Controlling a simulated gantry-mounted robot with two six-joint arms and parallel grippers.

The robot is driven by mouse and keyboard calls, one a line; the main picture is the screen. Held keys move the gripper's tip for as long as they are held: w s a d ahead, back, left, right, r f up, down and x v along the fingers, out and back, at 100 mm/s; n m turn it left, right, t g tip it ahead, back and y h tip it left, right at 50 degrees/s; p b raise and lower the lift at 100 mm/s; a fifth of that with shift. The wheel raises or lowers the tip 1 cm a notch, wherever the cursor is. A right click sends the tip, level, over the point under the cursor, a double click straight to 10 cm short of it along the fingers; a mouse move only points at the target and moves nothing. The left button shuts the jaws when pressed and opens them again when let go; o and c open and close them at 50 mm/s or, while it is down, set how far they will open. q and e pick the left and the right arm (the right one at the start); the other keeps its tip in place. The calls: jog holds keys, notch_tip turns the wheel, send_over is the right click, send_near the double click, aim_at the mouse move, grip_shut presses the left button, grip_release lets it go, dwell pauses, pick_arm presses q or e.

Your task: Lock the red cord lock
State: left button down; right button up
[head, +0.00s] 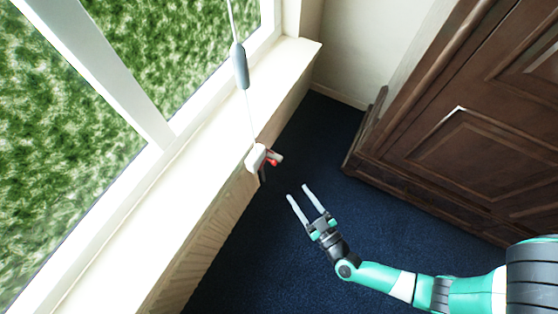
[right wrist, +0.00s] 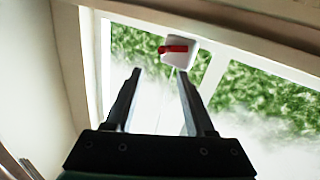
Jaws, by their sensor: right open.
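The red cord lock (head: 272,158) is a small red lever on a white housing (head: 255,157), hanging by the edge of the window sill. A thin cord with a grey tassel-like weight (head: 240,66) runs up from it. In the right wrist view the red lever (right wrist: 173,49) lies across the white housing (right wrist: 180,54), beyond the fingertips. My right gripper (head: 299,192) is open and empty, below and to the right of the lock and apart from it. Its two fingers also show in the right wrist view (right wrist: 162,82). My left gripper is not in view.
The white window sill (head: 150,215) and window frame fill the left. A dark wooden cabinet (head: 450,135) stands at the right. The dark blue floor (head: 260,265) between them is clear.

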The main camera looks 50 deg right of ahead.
aim_at(276, 164)
jog(key=b+x, duration=0.4)
jog(key=x, duration=0.8)
jog(key=shift+a, duration=0.15)
jog(key=shift+w+f, duration=0.1)
grip_shut()
jog(key=m+g+p, duration=0.1)
jog(key=p, duration=0.3)
jog(key=shift+m, duration=0.3)
jog(key=shift+f+m+g+y+p, duration=0.3)
jog(key=shift+f+m+y+p, duration=0.1)
jog(key=shift+m+p, duration=0.2)
